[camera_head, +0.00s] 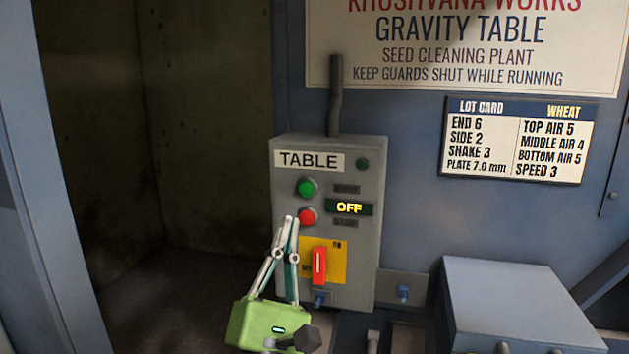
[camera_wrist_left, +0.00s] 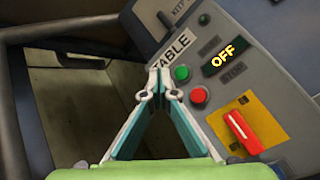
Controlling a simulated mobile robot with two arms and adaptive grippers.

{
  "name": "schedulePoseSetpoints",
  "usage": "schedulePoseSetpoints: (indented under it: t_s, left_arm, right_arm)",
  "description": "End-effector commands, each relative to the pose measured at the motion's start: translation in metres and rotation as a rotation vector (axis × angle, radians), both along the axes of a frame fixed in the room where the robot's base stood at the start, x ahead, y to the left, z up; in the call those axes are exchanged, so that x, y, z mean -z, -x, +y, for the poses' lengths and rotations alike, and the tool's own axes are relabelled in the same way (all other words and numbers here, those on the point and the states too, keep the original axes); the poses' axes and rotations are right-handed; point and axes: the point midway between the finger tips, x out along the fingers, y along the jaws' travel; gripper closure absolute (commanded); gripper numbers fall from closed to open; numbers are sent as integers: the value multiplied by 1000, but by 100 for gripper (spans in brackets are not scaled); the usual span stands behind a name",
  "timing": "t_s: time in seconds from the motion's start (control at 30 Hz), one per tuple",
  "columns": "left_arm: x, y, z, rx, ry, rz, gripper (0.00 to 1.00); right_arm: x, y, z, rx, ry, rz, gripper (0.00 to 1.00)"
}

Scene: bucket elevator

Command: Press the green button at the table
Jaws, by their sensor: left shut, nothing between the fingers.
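The grey control box labelled TABLE (camera_head: 348,160) is on the blue machine wall. Its green button (camera_head: 307,187) sits above a red button (camera_head: 307,216). A display (camera_head: 348,208) beside them reads OFF. My left gripper (camera_head: 290,220) is shut and empty, its fingertips just below and left of the red button in the head view. In the left wrist view the green button (camera_wrist_left: 181,73) is just right of the fingertips (camera_wrist_left: 158,70). I cannot tell whether the tips touch the box. My right gripper is not in view.
A red switch handle (camera_head: 319,267) on a yellow plate (camera_head: 337,255) is below the buttons, close to my left gripper. A grey-blue box (camera_head: 510,290) juts out at the lower right. A dark open recess (camera_head: 200,130) lies to the left. A lot card (camera_head: 517,140) hangs on the wall.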

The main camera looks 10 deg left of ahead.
Motion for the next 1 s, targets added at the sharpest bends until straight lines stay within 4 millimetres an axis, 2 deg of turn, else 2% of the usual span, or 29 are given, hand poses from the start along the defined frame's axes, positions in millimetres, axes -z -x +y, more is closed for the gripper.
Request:
schedulePoseSetpoints:
  t_s: [0.03, 0.17, 0.57, 0.77, 1.0]
  left_arm:
    - [-11, 6, 2, 12, 25, -20, 100]
    - [-23, 14, 6, 33, 61, -45, 100]
    - [-24, 13, 6, 35, 64, -48, 100]
    - [-23, -2, 5, 34, 63, -50, 100]
    - [-22, -37, 4, 34, 63, -50, 100]
  right_arm:
    - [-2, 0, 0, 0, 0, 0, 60]
    - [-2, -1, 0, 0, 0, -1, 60]
    - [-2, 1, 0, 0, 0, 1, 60]
    - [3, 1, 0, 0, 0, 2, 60]
    - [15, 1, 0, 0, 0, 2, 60]
